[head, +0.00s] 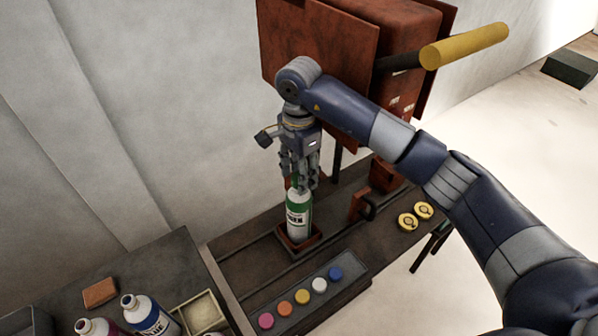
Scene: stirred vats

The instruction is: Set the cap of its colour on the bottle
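A bottle with a green upper part and a white label (298,217) stands upright in a small square brown holder (286,247) on the dark bench. My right gripper (301,183) points down right over the bottle's top. Its fingers are closed around something green (293,182), which looks like the green cap; the fingers hide most of it and the bottle's neck. I cannot tell whether the cap touches the neck. My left gripper is not in view.
A grey rack (318,296) holds pink, orange, yellow, white and blue caps. Two brass discs (408,221) lie at the right. A red-brown machine with a yellow handle (464,46) stands behind. A blue-labelled bottle (150,315), another bottle (95,327) and a brown block (100,292) are lower left.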

